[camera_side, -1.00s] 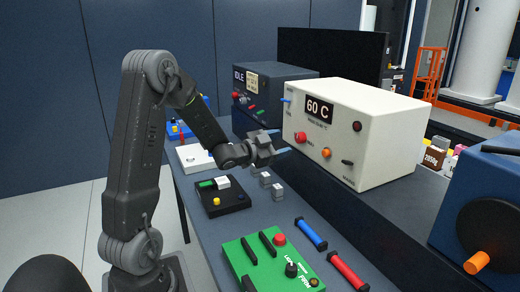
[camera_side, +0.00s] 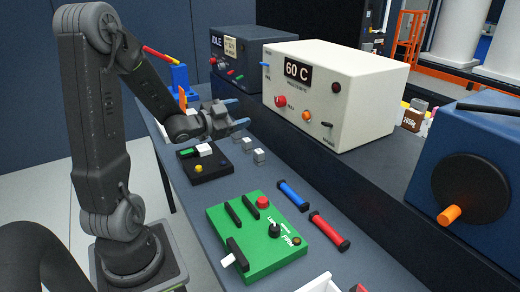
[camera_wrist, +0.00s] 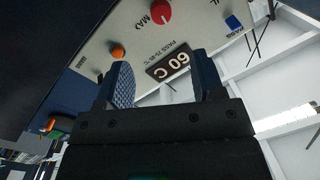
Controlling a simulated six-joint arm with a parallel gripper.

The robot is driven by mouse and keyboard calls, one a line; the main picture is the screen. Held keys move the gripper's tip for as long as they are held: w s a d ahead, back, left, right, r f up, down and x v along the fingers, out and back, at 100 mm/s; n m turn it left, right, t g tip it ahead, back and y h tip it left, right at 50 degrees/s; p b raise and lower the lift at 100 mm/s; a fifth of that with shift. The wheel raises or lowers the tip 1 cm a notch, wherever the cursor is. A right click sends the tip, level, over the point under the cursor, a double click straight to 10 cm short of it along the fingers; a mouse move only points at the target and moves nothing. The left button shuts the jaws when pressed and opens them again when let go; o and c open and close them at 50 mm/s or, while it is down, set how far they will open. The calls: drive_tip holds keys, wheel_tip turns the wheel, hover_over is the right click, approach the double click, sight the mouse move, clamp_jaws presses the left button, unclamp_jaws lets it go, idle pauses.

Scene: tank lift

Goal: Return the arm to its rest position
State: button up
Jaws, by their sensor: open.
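My gripper (camera_side: 237,112) is in the air above the bench, in front of the white box (camera_side: 350,95) with the "60 C" display. Its two fingers are apart and point right, toward the box. In the wrist view the open fingers of my gripper (camera_wrist: 165,80) stand apart with nothing between them. Behind them the white box (camera_wrist: 195,30) shows tilted, with its red knob and 60 C display. My arm is bent, with the upper part raised and the forearm sloping down to the gripper. No rest position is marked in view.
Below the gripper are a black control box (camera_side: 190,173) and several small grey cubes (camera_side: 259,156). A green panel (camera_side: 228,210), a blue cylinder (camera_side: 293,195) and a red cylinder (camera_side: 330,231) lie nearer. A dark box (camera_side: 235,50) stands behind; a blue machine (camera_side: 425,180) stands at right.

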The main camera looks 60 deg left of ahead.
drive_tip(key=d+r+n+g+y, duration=0.35)
drive_tip(key=d+g, duration=0.25)
drive_tip(key=d, duration=0.4)
drive_tip(key=s+d+n+g+h, duration=0.1)
drive_tip(key=s+d+g+h, duration=0.4)
drive_tip(key=s+d, duration=0.9)
drive_tip(key=shift+s+d+g, duration=0.15)
drive_tip(key=shift+s+g, duration=0.4)
drive_tip(key=shift+g, duration=0.05)
drive_tip(key=shift+f+n, duration=0.1)
drive_tip(key=shift+n, duration=0.15)
drive_tip(key=m+t+h, duration=0.1)
drive_tip(key=m+t, duration=0.1)
drive_tip(key=t, duration=1)
approach(277, 102)
drive_tip(key=w, duration=0.9)
drive_tip(key=shift+w+d+f, duration=0.2)
drive_tip(key=shift+d, duration=0.05)
